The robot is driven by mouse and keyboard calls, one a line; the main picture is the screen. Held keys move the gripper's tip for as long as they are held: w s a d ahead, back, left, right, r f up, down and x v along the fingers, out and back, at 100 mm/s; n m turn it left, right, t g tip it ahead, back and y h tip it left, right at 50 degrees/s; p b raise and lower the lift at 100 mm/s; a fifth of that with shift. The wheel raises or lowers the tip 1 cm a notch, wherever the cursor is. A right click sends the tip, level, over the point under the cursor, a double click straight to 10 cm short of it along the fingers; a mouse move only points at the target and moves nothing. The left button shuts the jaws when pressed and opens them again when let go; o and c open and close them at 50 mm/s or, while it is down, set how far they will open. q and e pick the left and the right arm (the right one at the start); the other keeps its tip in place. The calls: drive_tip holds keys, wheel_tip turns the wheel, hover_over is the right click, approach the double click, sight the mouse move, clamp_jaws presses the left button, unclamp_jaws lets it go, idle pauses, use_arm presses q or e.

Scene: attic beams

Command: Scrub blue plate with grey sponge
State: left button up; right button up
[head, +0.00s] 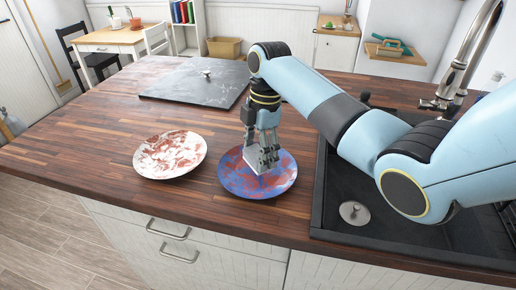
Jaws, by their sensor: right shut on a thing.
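The blue plate (275,184) lies on the wooden countertop, left of the sink, with reddish-brown smears on it. My right gripper (262,155) reaches down over the plate from the right. It is shut on the grey sponge (253,160), a small light block between its fingers. The sponge is at the plate's upper middle; its underside is partly hidden, so I cannot tell for sure whether it touches the plate. My left gripper is not in view.
A white plate (170,154) with reddish smears lies left of the blue plate. A dark slab (185,84) with a small knob lies behind them. The black sink (345,235) and its tap (455,78) are at right. The countertop (75,130) is clear at left.

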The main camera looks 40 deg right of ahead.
drive_tip(key=shift+f, duration=0.35)
drive_tip(key=shift+f, duration=1)
idle(0.7)
drive_tip(key=shift+s+d, duration=0.1)
idle(0.5)
drive_tip(key=d+p, duration=0.1)
drive_tip(key=s+d+p, duration=0.1)
drive_tip(key=shift+s+d+r, duration=0.1)
drive_tip(key=shift+s+d, duration=0.15)
drive_tip(key=shift+d, duration=0.05)
drive_tip(key=shift+s+d, duration=0.1)
drive_tip(key=shift+d, duration=0.05)
drive_tip(key=shift+w+a+p, duration=0.15)
drive_tip(key=shift+w+a, duration=0.2)
drive_tip(key=shift+a, duration=0.75)
drive_tip(key=shift+w+a+p, duration=0.2)
drive_tip(key=shift+w+a, duration=0.15)
drive_tip(key=shift+a, duration=0.8)
drive_tip(key=shift+w+a+p, duration=0.15)
drive_tip(key=shift+w+a, duration=0.2)
drive_tip(key=shift+a, duration=0.75)
